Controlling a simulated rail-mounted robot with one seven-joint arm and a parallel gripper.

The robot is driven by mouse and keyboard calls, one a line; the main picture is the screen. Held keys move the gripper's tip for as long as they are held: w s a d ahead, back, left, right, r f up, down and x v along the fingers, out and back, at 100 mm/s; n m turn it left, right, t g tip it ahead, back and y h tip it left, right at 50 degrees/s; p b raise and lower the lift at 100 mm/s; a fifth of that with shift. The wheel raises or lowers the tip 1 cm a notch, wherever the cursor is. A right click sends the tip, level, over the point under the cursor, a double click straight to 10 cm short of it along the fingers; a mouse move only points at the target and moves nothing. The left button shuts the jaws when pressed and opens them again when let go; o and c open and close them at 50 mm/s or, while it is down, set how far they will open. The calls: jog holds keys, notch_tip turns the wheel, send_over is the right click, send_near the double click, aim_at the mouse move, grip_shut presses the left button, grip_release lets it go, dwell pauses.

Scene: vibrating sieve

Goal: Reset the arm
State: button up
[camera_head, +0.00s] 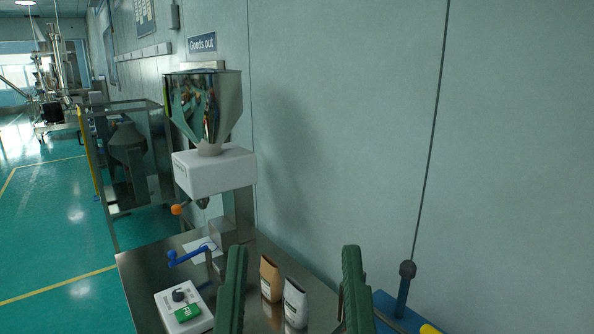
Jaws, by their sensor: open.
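My gripper (293,288) shows at the bottom of the head view. Its two green fingers stand upright and wide apart, with nothing gripped between them. Behind the gap, a brown pouch (270,280) and a white pouch (295,303) stand on the metal table (140,268). I cannot tell how far the fingers are from the pouches. The rest of my arm is out of view.
A steel hopper (222,105) on a white housing (214,171) stands at the table's back. A control box (183,309) and blue handle (187,257) are left of the fingers. A blue object (398,312) is at right. The wall (350,120) bounds the right side.

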notch_tip(320, 180, up, 27)
jog(key=p, duration=2.8)
jog(key=shift+p, duration=0.35)
jog(key=shift+a, duration=0.1)
